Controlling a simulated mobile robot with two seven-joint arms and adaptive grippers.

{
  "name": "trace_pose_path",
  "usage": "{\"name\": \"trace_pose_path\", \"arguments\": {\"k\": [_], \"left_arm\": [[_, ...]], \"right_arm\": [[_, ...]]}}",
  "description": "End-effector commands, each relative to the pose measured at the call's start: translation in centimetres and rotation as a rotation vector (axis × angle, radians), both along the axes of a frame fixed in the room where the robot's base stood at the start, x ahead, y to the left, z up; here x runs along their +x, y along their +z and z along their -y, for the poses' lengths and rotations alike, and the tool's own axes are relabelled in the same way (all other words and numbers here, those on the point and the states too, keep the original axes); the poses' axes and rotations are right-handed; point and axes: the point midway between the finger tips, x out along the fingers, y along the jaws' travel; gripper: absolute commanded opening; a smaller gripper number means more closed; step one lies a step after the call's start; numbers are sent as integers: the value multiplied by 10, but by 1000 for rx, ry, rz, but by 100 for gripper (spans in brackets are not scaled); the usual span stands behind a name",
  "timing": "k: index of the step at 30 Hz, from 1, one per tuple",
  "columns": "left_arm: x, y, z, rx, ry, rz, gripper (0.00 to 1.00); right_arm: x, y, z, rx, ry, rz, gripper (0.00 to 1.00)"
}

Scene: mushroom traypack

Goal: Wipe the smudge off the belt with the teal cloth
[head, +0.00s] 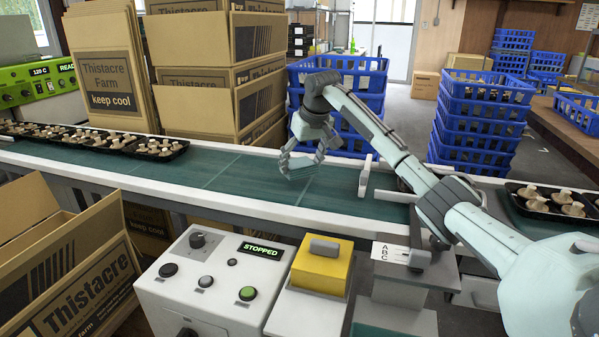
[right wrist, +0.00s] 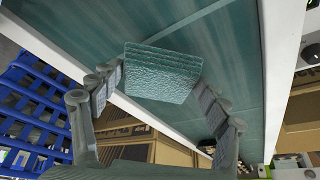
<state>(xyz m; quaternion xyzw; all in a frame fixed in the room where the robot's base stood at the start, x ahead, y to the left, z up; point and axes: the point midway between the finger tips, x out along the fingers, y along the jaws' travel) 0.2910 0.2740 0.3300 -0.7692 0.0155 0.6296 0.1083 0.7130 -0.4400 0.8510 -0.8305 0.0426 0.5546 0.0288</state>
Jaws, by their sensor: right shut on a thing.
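The teal cloth (right wrist: 162,74) is a folded, textured pad between the two fingers of my right gripper (right wrist: 160,88) in the right wrist view. In the head view the right gripper (head: 303,165) is low over the middle of the green belt (head: 232,174), fingers shut on the cloth, which is hard to make out there. I cannot tell whether the cloth touches the belt. No smudge is distinct in either view; the gripper and cloth may hide it. My left gripper is not in view.
Black mushroom trays (head: 158,147) stand on the belt's left end; another tray (head: 548,203) is at right. A white upright plate (head: 364,176) stands close right of the gripper. The control box (head: 215,285) reads STOPPED. Cartons (head: 215,70) and blue crates (head: 345,75) stand behind the belt.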

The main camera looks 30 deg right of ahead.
Motion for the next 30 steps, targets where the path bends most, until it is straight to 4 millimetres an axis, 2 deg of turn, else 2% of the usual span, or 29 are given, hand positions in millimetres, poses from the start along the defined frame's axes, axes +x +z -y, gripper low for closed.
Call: {"name": "trace_pose_path", "arguments": {"k": [15,30], "left_arm": [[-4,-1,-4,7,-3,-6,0],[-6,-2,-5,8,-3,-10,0]], "right_arm": [[-3,46,13,-1,-9,3,48],[-4,48,14,-1,-9,2,48]]}}
